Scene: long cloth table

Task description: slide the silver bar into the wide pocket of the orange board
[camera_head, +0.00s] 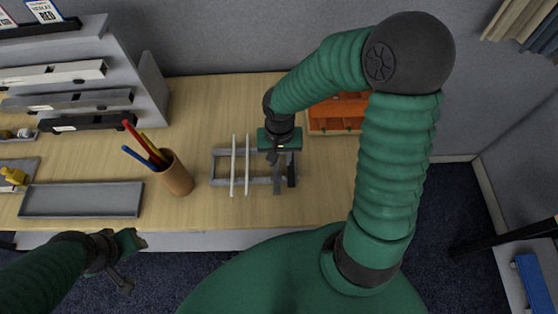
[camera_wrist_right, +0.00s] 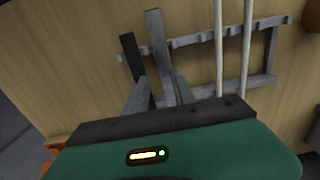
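The silver bar (camera_wrist_right: 158,45) lies across a grey slotted rack (camera_head: 222,180), at the rack's right end in the head view. My right gripper (camera_head: 278,165) is over that end, pointing down. In the right wrist view its two fingers (camera_wrist_right: 160,85) straddle the silver bar, and a small gap seems to show beside the left finger. A dark bar (camera_wrist_right: 132,55) lies beside the silver one. The orange board (camera_head: 340,116) is behind my right arm, which hides part of it, so I cannot make out the wide pocket. My left gripper (camera_head: 130,241) is off the table's front edge, its opening unclear.
Two white rods (camera_head: 240,165) lie across the rack left of the gripper. A pen cup (camera_head: 176,178) stands left of the rack. A grey tray (camera_head: 82,200) and a stepped shelf with bars (camera_head: 70,78) are further left. Bare table lies between rack and wall.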

